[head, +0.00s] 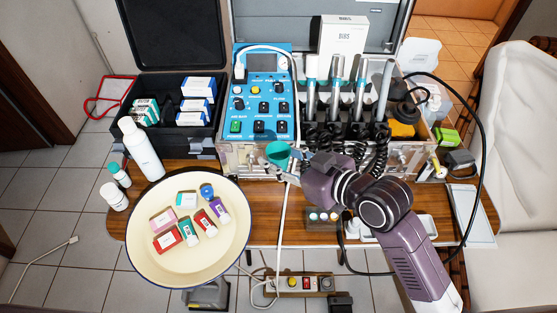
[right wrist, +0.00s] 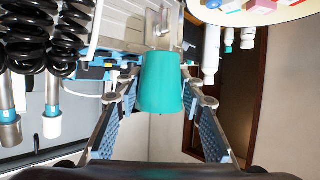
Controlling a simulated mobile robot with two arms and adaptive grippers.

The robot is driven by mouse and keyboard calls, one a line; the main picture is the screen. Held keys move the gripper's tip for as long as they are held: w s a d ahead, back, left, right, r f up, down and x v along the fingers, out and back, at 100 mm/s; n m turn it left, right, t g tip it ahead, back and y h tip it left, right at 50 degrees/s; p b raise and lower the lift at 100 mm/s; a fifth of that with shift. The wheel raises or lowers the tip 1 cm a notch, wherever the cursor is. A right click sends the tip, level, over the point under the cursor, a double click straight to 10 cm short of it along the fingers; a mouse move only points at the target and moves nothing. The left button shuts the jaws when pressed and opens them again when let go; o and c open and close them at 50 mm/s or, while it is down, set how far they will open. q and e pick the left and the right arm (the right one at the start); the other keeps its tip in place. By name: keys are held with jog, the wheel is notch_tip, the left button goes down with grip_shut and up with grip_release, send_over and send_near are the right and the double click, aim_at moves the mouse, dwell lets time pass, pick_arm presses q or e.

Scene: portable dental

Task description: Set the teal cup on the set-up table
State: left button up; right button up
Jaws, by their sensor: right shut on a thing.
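The teal cup (head: 279,152) is between the fingers of my right gripper (head: 284,166), which is shut on it. In the head view it is in front of the metal case under the blue control unit. In the right wrist view the cup (right wrist: 161,84) fills the gap between the two blue-padded fingers of the right gripper (right wrist: 160,92). The wooden table (head: 262,222) lies below, with a bare strip along its front. I cannot tell the gap between cup and table. My left gripper is not in view.
A round cream tray (head: 150,255) with several small boxes and bottles stands at front left. A white bottle (head: 141,148) stands behind it. The blue control unit (head: 262,95) and a rack of handpieces (head: 345,110) with black coiled hoses stand behind the gripper. A small vial holder (head: 322,228) is at right.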

jog(key=shift+r, duration=0.35)
jog(key=s+d+f, duration=0.1)
jog(key=s+d, duration=0.3)
jog(key=d, duration=0.9)
jog(key=shift+f+n+g, duration=0.2)
jog(key=shift+n+g, duration=0.1)
jog(key=shift+o, duration=0.2)
jog(key=s+d+r+n+g+y, duration=0.1)
jog(key=s+d+r, duration=0.2)
jog(key=d+r, duration=0.2)
jog(key=shift+s+d+r, duration=0.15)
jog(key=shift+s+d, duration=0.25)
jog(key=shift+d, duration=0.05)
jog(key=shift+s+d+r, duration=0.1)
jog(key=shift+r, duration=0.25)
